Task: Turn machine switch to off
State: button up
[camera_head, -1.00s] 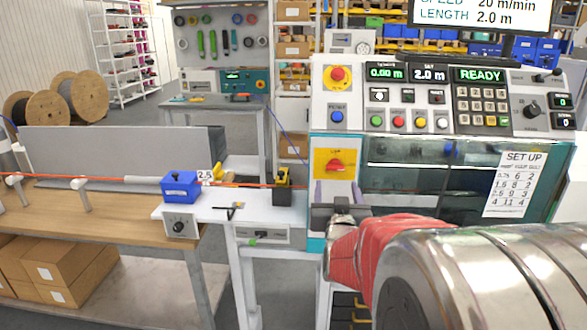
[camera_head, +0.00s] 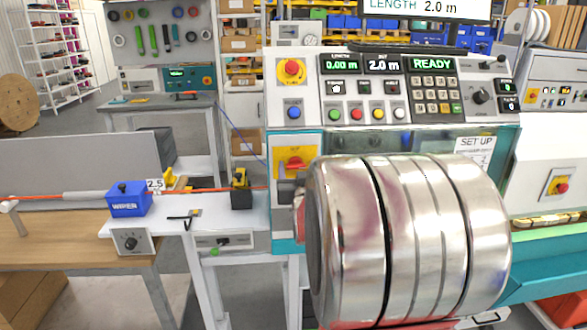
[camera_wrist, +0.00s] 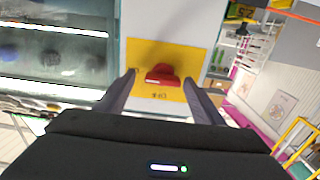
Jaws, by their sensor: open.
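The machine switch is a red rotary handle (camera_head: 294,163) on a yellow plate, low on the left of the machine's front. It also shows in the wrist view (camera_wrist: 161,75), with its handle lying roughly across the picture. My gripper (camera_wrist: 160,82) is open, its two dark fingers standing either side of the handle in that picture. The fingers look apart from the handle; I cannot tell the exact depth. In the head view my arm's large metal link hides most of the gripper, with only a dark part showing just below the switch.
Above the switch is a red emergency button (camera_head: 291,71) on yellow, with a blue button (camera_head: 293,112) below it. The machine's screen (camera_head: 433,64) reads READY. A blue wiper block (camera_head: 128,199) stands on the bench to the left. A glass-fronted section adjoins the switch.

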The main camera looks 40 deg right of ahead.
jog(key=shift+a, duration=0.1)
jog(key=shift+w, duration=0.1)
jog(key=c, duration=1)
jog(key=shift+c, duration=0.2)
jog(key=shift+n, duration=0.3)
jog(key=n, duration=0.4)
jog(key=shift+a, duration=0.15)
jog(key=n, duration=0.4)
jog(key=shift+w+f+n, duration=0.1)
jog(key=shift+n, duration=0.3)
jog(key=n, duration=0.4)
jog(key=shift+a+f+n, duration=0.1)
jog(key=shift+n, duration=0.2)
jog(key=shift+f+n, duration=0.15)
jog(key=shift+n, duration=1.85)
jog(key=shift+a, duration=0.1)
